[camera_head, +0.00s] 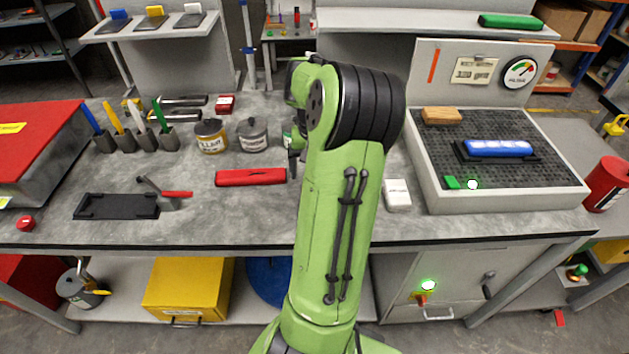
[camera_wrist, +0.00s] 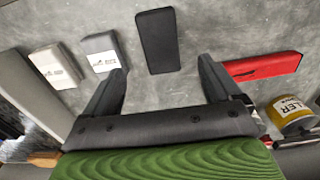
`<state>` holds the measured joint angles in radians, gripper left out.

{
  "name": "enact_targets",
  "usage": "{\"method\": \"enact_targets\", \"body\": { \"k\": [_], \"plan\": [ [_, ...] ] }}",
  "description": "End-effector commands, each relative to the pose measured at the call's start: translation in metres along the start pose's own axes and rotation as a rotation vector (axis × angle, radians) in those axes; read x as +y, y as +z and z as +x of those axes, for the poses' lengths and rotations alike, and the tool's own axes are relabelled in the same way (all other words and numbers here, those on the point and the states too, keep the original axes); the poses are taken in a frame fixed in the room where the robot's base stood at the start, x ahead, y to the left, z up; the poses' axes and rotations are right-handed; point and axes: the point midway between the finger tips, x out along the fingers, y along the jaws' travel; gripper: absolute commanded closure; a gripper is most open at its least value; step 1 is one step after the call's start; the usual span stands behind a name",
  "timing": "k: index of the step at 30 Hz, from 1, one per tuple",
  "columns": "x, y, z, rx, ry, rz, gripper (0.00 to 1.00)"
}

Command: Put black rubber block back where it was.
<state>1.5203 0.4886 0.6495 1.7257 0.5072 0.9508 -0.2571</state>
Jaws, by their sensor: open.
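The black rubber block (camera_wrist: 158,40) lies flat on the grey bench top in the wrist view. It is clear of the blocks on either side of it. My gripper (camera_wrist: 160,70) is open, with its two fingers wide apart. The block shows ahead of the gap between them, and the fingers are not closed on it. In the head view my arm hides the block and most of my gripper.
A red block (camera_head: 250,177) lies left of my arm, and it also shows in the wrist view (camera_wrist: 262,68). A white block (camera_head: 397,194) lies right, before the grey perforated tray (camera_head: 440,202). A filler tin (camera_head: 210,137) and a grey pot (camera_head: 252,135) stand behind the red block.

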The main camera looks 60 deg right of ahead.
Motion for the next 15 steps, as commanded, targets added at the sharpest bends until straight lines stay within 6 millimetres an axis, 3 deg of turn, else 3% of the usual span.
{"method": "enact_targets", "body": {
  "k": [3, 11, 13, 15],
  "plan": [
    [0.000, 0.000, -0.018, 0.000, 0.000, 0.000, 0.09],
    [0.000, 0.000, -0.022, -0.002, 0.000, -0.001, 0.09],
    [-0.007, 0.003, -0.026, 0.006, 0.009, -0.021, 0.09],
    [-0.028, 0.011, -0.037, 0.027, 0.035, -0.083, 0.09]
  ]
}}
